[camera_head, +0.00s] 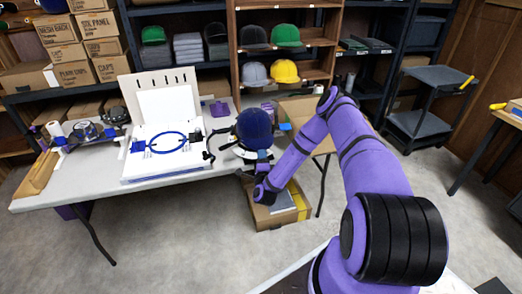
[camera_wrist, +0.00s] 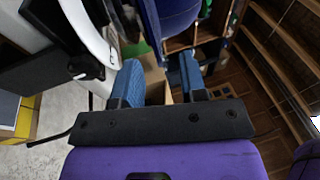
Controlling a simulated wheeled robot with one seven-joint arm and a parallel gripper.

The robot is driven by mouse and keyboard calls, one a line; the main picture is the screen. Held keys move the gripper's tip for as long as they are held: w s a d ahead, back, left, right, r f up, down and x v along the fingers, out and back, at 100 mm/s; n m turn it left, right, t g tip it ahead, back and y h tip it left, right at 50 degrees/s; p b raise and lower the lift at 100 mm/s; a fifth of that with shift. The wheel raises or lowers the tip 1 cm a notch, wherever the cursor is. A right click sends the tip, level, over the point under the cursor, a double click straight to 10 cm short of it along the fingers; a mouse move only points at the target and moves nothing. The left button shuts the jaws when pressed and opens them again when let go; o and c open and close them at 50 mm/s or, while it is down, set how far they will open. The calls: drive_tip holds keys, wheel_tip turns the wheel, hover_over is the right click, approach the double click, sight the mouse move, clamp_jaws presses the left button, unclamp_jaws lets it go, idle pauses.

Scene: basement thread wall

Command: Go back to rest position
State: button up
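My gripper (camera_head: 262,163) is at the right end of the table, just below a dark blue cap (camera_head: 255,127) on a stand. In the wrist view, my gripper's two blue fingers (camera_wrist: 158,80) are apart with nothing held between them. The dark blue cap (camera_wrist: 178,14) shows past the fingertips at the top of the wrist view. I cannot tell whether the fingers touch the stand.
A grey table (camera_head: 100,190) holds a white board with a blue hoop (camera_head: 166,142). An open cardboard box (camera_head: 283,213) stands on the floor below my gripper. Shelves with caps (camera_head: 285,70) line the back. A dark cart (camera_head: 420,126) stands at right.

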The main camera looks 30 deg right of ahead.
drive_tip(key=shift+v, duration=2.15)
drive_tip(key=w+a+r+n+g+y, duration=0.1)
drive_tip(key=w+a+r+n+y, duration=0.1)
drive_tip(key=w+r+n+y, duration=0.5)
drive_tip(key=w+a+r+n+y, duration=0.25)
drive_tip(key=r+n, duration=0.25)
drive_tip(key=r, duration=0.4)
drive_tip(key=s+a+r+n+g, duration=0.2)
drive_tip(key=s+r+n+g, duration=0.15)
drive_tip(key=r, duration=0.65)
drive_tip(key=s+a+r+n+g, duration=0.2)
drive_tip(key=a+r+n, duration=0.15)
drive_tip(key=r, duration=0.55)
drive_tip(key=s+a+r+n+g, duration=0.2)
drive_tip(key=s+r+n+g, duration=0.1)
drive_tip(key=s+r, duration=1.25)
drive_tip(key=s+a+r+n+g, duration=0.1)
drive_tip(key=s+r+n+g, duration=0.1)
drive_tip(key=s, duration=2.3)
drive_tip(key=shift+a+g, duration=0.35)
drive_tip(key=shift+g, duration=0.4)
